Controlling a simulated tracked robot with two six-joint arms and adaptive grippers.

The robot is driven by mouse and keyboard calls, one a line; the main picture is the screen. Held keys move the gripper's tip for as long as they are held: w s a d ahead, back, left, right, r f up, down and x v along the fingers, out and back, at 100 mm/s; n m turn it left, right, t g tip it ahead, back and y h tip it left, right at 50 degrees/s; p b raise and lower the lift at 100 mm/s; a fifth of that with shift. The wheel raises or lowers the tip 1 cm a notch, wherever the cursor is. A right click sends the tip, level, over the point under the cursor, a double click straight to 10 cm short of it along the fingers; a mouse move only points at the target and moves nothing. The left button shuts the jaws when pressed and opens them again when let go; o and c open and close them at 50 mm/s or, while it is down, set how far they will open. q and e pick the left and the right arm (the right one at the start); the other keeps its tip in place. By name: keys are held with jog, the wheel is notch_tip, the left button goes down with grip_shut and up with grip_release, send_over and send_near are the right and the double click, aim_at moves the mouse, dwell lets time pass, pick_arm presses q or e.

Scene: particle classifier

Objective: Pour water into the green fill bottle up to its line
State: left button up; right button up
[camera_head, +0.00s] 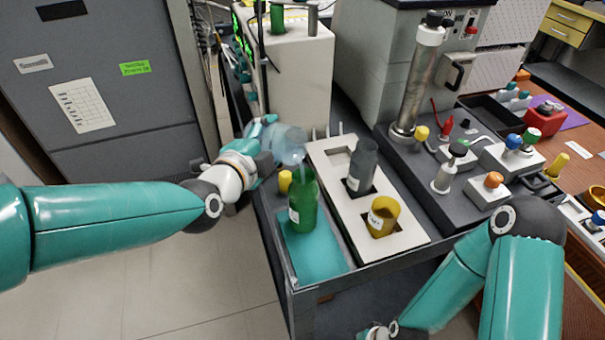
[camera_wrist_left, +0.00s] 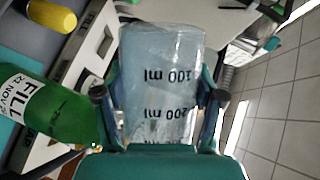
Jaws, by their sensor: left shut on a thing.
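The green fill bottle (camera_head: 302,208) stands upright on a teal mat (camera_head: 318,258) at the cart's near left corner. Its white FILL label shows in the left wrist view, where the bottle (camera_wrist_left: 60,115) lies to the left. My left gripper (camera_head: 268,142) is shut on a clear, bluish beaker (camera_head: 289,143) with 100 ml marks. The beaker (camera_wrist_left: 160,75) sits between the fingers (camera_wrist_left: 160,105) in the wrist view. It is beside and above the bottle's neck and looks tilted. Its water level and the bottle's fill line cannot be made out. My right gripper (camera_head: 378,332) is mostly cut off at the bottom edge.
A metal cylinder (camera_head: 418,80) and several coloured-knob devices stand farther right.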

pick_arm(q)
jog(key=shift+s+d+r+m+t+p, duration=0.2)
jog(key=shift+r+m+t+p, duration=0.15)
jog(key=shift+m, duration=0.15)
dwell(1.2)
